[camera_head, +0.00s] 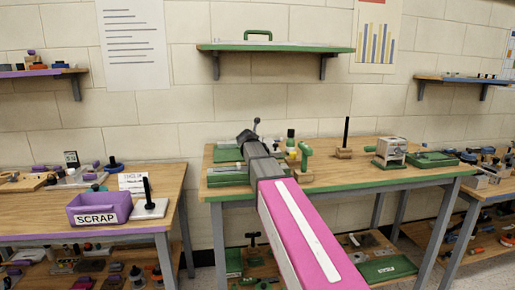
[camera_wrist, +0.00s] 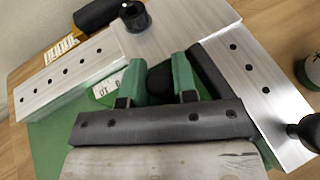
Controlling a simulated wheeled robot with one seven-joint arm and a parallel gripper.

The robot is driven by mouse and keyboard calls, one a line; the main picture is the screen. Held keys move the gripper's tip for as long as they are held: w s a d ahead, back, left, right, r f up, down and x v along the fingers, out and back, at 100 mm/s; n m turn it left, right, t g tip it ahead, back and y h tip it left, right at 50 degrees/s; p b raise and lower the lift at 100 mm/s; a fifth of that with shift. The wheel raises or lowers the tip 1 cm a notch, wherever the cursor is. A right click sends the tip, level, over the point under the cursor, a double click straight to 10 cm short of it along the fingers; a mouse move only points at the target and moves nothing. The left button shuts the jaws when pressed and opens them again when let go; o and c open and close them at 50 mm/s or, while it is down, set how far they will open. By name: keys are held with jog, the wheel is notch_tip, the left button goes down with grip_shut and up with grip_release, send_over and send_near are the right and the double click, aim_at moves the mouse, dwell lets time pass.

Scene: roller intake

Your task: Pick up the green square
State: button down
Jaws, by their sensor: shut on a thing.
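The green square (camera_wrist: 60,135) shows as a flat green surface below my gripper in the wrist view, partly covered by metal bars and by my gripper. My gripper (camera_wrist: 160,79) has two green-tipped fingers, shut on a dark, knob-like part over the green surface. The join between knob and green surface is hidden. In the head view, my gripper (camera_head: 247,137) is over the left end of the green-edged bench, and it and my arm hide much of what lies there.
Metal bars with holes (camera_wrist: 70,75) flank the fingers, with a black knob (camera_wrist: 133,16) close by. The green-edged bench (camera_head: 410,174) also holds a dark post on a wooden base (camera_head: 345,150) and a pale box (camera_head: 391,151). A purple SCRAP bin (camera_head: 98,208) stands on the left bench.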

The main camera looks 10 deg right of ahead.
jog(key=shift+r, duration=0.1)
jog(key=shift+r, duration=0.85)
notch_tip(320, 180, up, 2)
jog(key=shift+r, duration=0.25)
jog(key=s+a+r, duration=0.6)
jog(key=s+a, duration=0.2)
jog(key=shift+s+r, duration=0.3)
jog(key=shift+r, duration=0.05)
